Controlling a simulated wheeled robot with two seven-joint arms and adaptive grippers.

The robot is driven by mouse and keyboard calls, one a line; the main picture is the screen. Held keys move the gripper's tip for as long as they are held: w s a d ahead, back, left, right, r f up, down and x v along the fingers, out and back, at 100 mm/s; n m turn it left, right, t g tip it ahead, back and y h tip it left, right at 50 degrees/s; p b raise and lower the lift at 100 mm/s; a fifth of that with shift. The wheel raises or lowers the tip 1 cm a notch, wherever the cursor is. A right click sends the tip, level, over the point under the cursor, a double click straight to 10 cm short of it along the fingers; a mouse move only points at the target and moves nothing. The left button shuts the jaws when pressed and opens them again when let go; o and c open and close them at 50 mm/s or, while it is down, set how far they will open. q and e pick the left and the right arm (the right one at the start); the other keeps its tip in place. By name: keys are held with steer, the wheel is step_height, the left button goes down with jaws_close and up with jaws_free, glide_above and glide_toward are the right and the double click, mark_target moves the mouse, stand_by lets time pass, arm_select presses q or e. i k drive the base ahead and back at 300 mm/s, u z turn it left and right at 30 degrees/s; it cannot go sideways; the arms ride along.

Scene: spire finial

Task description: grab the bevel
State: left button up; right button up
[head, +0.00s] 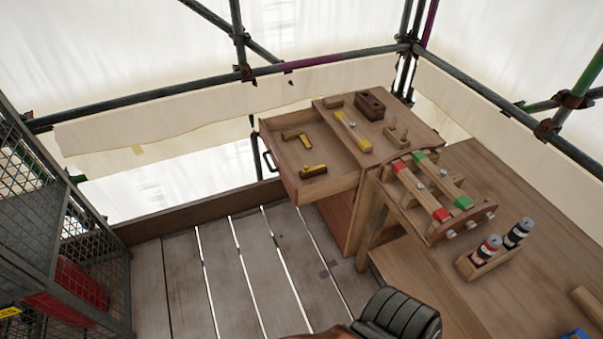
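The open drawer (284,122) of the wooden bench holds two small tools with wood and yellow parts. One is an angled, L-like tool (297,137) towards the back. The other is a shorter yellow and dark tool (313,171) near the front. Either could be the bevel; they are too small to tell for sure. A longer yellow and wooden tool (353,132) lies on the bench top to the right of the drawer. Neither of my grippers shows in the head view.
On the bench (480,175) are a wooden rack with red and green blocks (437,190), a holder with two bottles (490,257) and a dark box (370,104). A black ribbed object (400,315) is at bottom centre. A mesh cage (60,220) stands left. The plank floor (220,275) between is clear.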

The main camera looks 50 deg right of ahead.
mark_target(314, 173)
steer(key=u, duration=0.1)
steer(key=i, duration=1.25)
steer(key=z, duration=0.85)
steer(key=i, duration=0.9)
steer(key=z, duration=0.95)
